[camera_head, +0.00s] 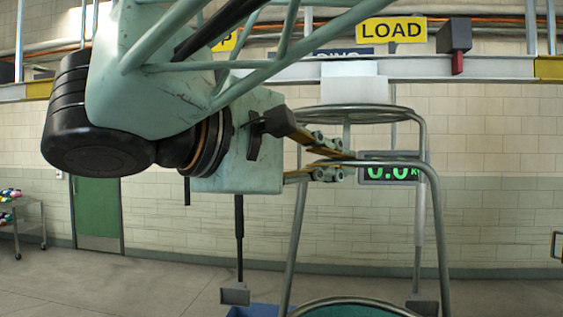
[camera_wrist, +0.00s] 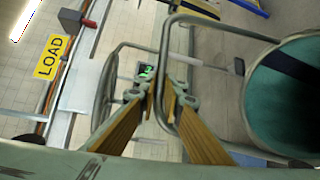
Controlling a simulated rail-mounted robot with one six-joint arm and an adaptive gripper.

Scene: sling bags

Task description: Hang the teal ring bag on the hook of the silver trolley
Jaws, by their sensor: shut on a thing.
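The teal ring bag (camera_head: 350,307) shows its round teal mouth and metal rim at the bottom of the head view. It also shows at the right in the wrist view (camera_wrist: 262,92); its lower part is out of frame. A grey tubular frame (camera_head: 437,215) rises from it. My gripper (camera_head: 348,163) is shut on the upper bar of this tubing, well above the mouth; the wrist view shows the bar between the fingertips (camera_wrist: 160,92). A pale plate, seemingly the silver trolley (camera_head: 355,88), is on the rail above. I cannot make out its hook.
A grey round ring (camera_head: 345,116) lies close above my fingers. The overhead rail (camera_head: 500,68) carries a dark block with a red end (camera_head: 457,62). A green-lit display (camera_head: 390,171) is behind the tubing. A blue bin (camera_head: 255,311) is below. A cart (camera_head: 25,222) stands far left.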

